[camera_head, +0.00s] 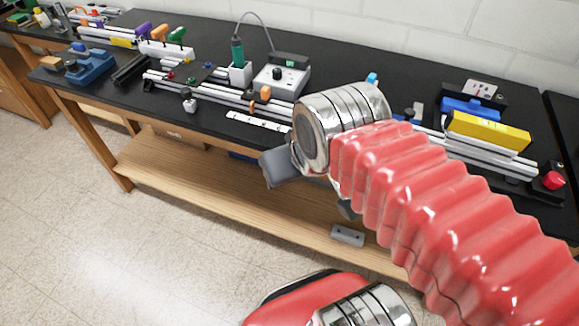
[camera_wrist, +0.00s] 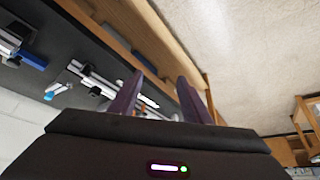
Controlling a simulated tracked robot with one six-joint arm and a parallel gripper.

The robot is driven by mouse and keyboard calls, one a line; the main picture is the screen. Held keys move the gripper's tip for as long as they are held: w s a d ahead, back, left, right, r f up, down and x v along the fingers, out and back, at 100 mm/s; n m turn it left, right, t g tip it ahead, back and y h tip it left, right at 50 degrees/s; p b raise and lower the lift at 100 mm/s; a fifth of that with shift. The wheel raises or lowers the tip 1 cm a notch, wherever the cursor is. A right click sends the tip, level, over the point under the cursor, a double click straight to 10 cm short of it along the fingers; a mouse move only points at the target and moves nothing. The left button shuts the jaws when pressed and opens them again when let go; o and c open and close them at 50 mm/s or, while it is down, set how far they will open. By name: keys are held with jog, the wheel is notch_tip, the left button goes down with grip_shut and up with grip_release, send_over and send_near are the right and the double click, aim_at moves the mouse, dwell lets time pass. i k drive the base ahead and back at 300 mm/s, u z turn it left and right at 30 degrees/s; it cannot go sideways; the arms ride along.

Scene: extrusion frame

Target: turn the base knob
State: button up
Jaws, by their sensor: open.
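A white base unit (camera_head: 283,82) stands on the black bench top, left of my arm in the head view. A dark round knob (camera_head: 277,74) is on its face, and I take this to be the base knob. A cable runs from the unit to a green-handled tool (camera_head: 237,52) upright in a white holder. In the wrist view my gripper (camera_wrist: 160,77) is open, with two dark fingers apart and nothing between them. It is near the bench's front edge, apart from the knob. My arm hides part of the gripper in the head view. I cannot make out the knob in the wrist view.
Aluminium rails (camera_head: 215,94) with small clamps and coloured knobs lie in front of the unit. A yellow block (camera_head: 489,131) and a red button (camera_head: 553,180) are at the right. A blue vise-like object (camera_head: 90,66) is at the left. A wooden shelf (camera_head: 190,180) runs below.

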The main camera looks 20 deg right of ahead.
aim_at(552, 180)
jog(key=z, duration=2.25)
